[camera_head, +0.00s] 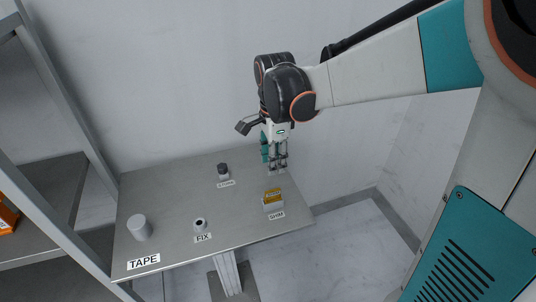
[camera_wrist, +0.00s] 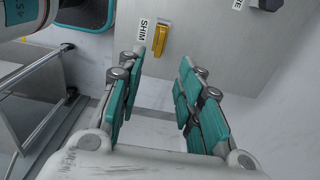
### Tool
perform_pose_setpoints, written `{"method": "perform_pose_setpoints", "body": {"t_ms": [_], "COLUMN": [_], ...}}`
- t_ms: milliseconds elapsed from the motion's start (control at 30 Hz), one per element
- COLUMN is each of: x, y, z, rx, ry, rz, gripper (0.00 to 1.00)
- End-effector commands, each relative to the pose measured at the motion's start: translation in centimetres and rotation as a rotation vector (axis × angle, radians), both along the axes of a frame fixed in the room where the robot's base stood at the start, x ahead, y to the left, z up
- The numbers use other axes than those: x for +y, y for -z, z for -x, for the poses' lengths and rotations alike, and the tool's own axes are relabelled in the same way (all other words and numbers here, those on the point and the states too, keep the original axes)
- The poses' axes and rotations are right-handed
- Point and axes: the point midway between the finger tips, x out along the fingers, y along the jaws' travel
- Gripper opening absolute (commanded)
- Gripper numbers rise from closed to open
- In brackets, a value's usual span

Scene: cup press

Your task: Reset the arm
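My gripper (camera_head: 276,163) hangs at the right rear part of the grey table (camera_head: 165,195), behind the yellow shim block (camera_head: 272,194). In the wrist view my gripper (camera_wrist: 160,65) has its teal-padded fingers spread apart with nothing between them. The yellow shim block (camera_wrist: 160,40) lies on the table beyond the fingers, beside its SHIM label. Whether the fingertips are clear of the tabletop is hard to tell in the head view. My arm reaches in from the upper right.
A pale cylinder (camera_head: 139,227) stands near the TAPE label (camera_head: 143,262). A small ring-like part (camera_head: 200,224) is by the FIX label (camera_head: 203,238). A dark knob (camera_head: 223,170) stands at the rear. A shelf (camera_head: 45,205) with an orange box (camera_head: 7,215) is at left.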

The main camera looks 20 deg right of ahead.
Motion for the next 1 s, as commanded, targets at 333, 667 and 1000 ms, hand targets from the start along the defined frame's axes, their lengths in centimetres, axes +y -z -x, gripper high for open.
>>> {"method": "perform_pose_setpoints", "body": {"t_ms": [333, 667, 1000], "x": [0.0, 0.0, 0.0], "y": [0.0, -0.3, -4.1], "z": [0.0, 0.3, 5.0], "rx": [0.0, -0.01, -0.184], "ry": [0.0, -0.024, -0.468], "rz": [0.0, 0.0, 0.044], "gripper": [0.33, 0.33, 0.33]}}
